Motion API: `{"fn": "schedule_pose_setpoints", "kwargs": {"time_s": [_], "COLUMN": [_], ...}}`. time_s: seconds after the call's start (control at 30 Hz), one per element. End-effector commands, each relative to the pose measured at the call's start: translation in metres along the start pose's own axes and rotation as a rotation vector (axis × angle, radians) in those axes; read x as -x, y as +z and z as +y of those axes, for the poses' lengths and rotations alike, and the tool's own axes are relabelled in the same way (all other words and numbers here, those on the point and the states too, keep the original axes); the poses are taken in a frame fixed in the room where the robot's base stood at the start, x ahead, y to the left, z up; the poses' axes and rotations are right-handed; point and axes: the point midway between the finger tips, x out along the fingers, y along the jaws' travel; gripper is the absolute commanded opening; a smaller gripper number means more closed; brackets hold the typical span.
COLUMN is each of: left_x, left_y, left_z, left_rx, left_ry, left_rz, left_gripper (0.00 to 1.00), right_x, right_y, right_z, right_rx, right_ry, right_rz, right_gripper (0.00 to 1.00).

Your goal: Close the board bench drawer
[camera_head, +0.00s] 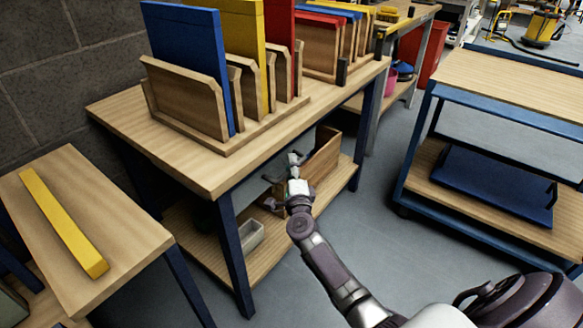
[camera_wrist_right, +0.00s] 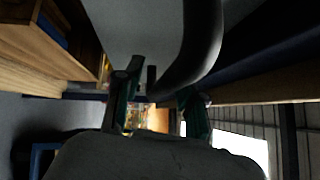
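The board bench (camera_head: 130,115) is a wooden-topped table with dark blue legs. Its wooden drawer (camera_head: 324,160) shows under the right part of the top, standing open with part of its inside visible. My right gripper (camera_head: 276,184) is at the drawer's left end, under the front edge of the top, and hides that end. In the right wrist view its two teal-padded fingers (camera_wrist_right: 158,104) stand apart. A dark curved bar (camera_wrist_right: 203,45) passes close in front of them; I cannot tell whether they touch it. My left gripper is not in view.
A wooden rack (camera_head: 185,100) with blue, yellow and red boards stands on the bench. A grey bin (camera_head: 250,236) sits on the lower shelf. A side table with a yellow bar (camera_head: 62,222) is at left, a blue cart (camera_head: 515,82) at right. The floor between is clear.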

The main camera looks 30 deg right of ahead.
Motion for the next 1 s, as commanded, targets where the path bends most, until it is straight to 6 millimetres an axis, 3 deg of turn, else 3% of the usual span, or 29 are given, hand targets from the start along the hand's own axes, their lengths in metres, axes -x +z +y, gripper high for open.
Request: {"fn": "schedule_pose_setpoints", "kwargs": {"time_s": [0.17,0.7,1.0], "left_x": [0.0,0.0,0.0], "left_y": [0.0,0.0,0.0], "left_z": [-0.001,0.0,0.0], "left_rx": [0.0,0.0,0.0], "left_ry": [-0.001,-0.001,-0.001], "left_rz": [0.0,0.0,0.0], "left_gripper": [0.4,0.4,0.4], "right_x": [0.009,0.108,0.12], "right_y": [0.0,0.001,0.001], "right_z": [0.001,0.001,0.0], "right_rx": [-0.001,-0.001,0.0], "right_ry": [0.001,0.002,-0.001], "right_rz": [0.0,-0.002,-0.001], "right_gripper": [0.39,0.39,0.39]}}
